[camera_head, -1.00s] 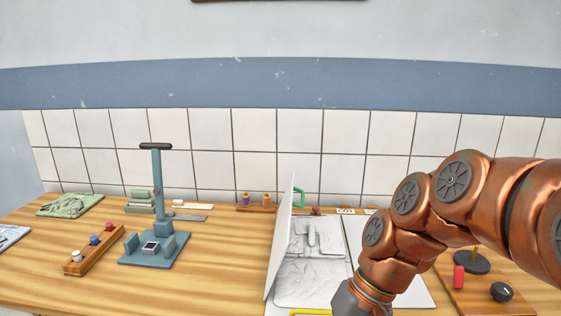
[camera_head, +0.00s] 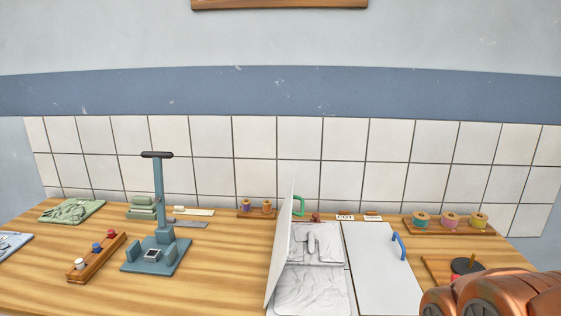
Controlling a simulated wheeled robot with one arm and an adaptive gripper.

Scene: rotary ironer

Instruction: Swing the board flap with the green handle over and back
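The board flap with the green handle (camera_head: 281,243) is a white panel standing nearly upright, seen almost edge-on, at the left side of the folding board. Its green handle (camera_head: 299,205) sticks out to the right near the top of the panel. A pale grey garment (camera_head: 312,285) lies on the board to the right of the flap. Another white flap (camera_head: 380,270) with a blue handle (camera_head: 398,246) lies flat at the right. My gripper is not in view. Only part of my copper arm shows at the bottom right.
A blue-grey press (camera_head: 157,250) stands left of the board, with a wooden rack of small knobs (camera_head: 98,258) beside it. A thread spool rack (camera_head: 450,225) is at the back right. Open tabletop (camera_head: 215,275) lies between press and flap.

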